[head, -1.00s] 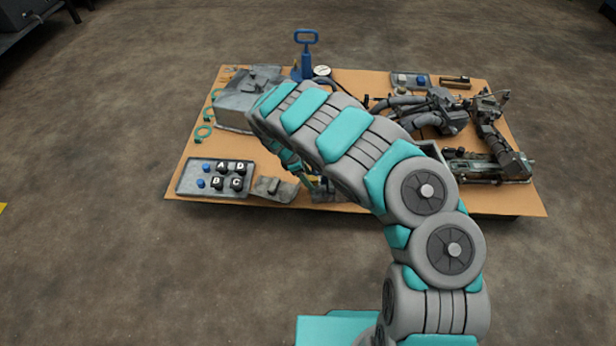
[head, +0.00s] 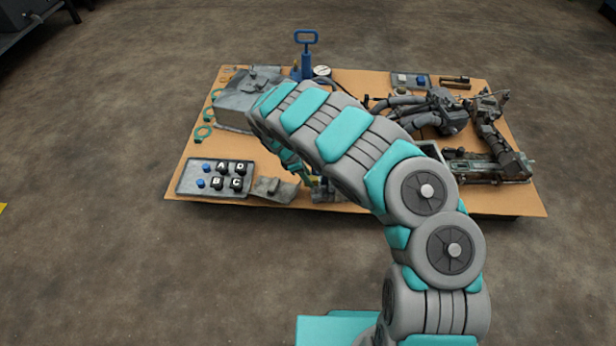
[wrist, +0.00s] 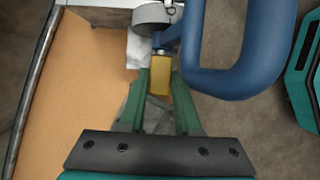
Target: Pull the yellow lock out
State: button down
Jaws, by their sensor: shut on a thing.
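The yellow lock (wrist: 160,76) is a small yellow block in the wrist view, just below a blue part with a short shaft. My gripper (wrist: 160,82) has its two green fingers on either side of the lock and is shut on it. A large blue loop handle (wrist: 238,82) stands close to the right of the fingers. In the head view my arm hides most of the lock's surroundings, and only a bit of my green gripper (head: 307,174) shows near the front edge of the table.
The table (head: 350,86) carries a tray (head: 183,184) with lettered black blocks, a grey metal housing (head: 236,108), a blue upright handle (head: 306,42) and dark machinery (head: 440,110) at right. A grey bracket (head: 275,190) lies just left of my gripper.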

dwell(0.8)
jog(key=shift+s+a, duration=0.15)
jog(key=shift+a, duration=0.8)
jog(key=c, duration=0.6)
grip_release()
jog(key=shift+r, duration=0.15)
jog(key=v, duration=0.7)
jog(key=shift+a+r, duration=0.2)
jog(key=shift+r, duration=0.05)
